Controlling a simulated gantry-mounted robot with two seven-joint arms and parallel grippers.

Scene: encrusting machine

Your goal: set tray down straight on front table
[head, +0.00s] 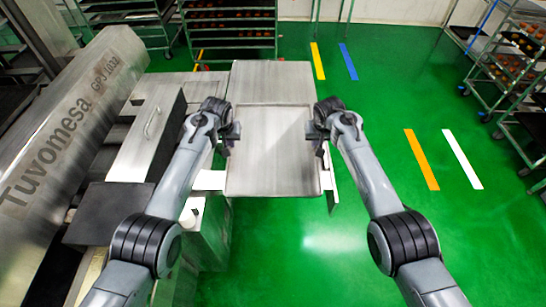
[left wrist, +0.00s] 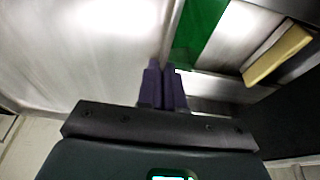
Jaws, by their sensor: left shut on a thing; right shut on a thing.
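The tray (head: 272,160) is a flat, bare grey metal sheet with a raised rim, seen in the middle of the head view. It looks straight, its sides running away from me. My left gripper (head: 232,135) is shut on its left rim and my right gripper (head: 314,135) on its right rim. In the left wrist view the closed purple fingers (left wrist: 163,88) meet the edge of the tray (left wrist: 85,50). A metal table top (head: 272,82), likely the front table, shows beyond the tray's far edge. Whether the tray touches it is hidden.
The encrusting machine (head: 75,115) and a metal box with a handle (head: 150,130) stand close on the left. Racks with trays of food stand at the back (head: 232,30) and right (head: 510,60). Green floor (head: 390,90) is free on the right.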

